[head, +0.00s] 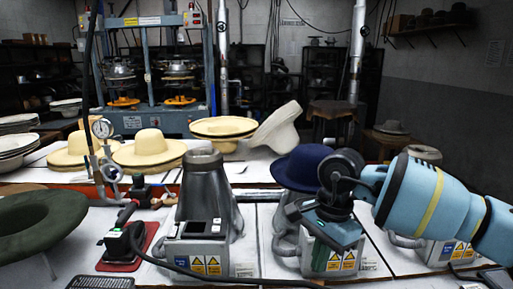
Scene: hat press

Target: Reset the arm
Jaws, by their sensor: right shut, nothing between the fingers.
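My right arm comes in from the right edge, light blue with a yellow band. Its dark gripper (305,213) is shut and empty, and it hangs over the front machine on the right (330,262). A navy blue hat (300,165) sits just behind the gripper, on a form; the gripper and wrist cover part of its right side. From this view I cannot tell whether the gripper touches the machine or hat. My left gripper is not in view.
A grey cone-shaped machine (209,195) stands left of the gripper. A dark green hat (40,222) is at the left edge. Straw hats (150,147) lie on the table behind. A large blue press (155,80) stands at the back. A pressure gauge (102,128) rises on the left.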

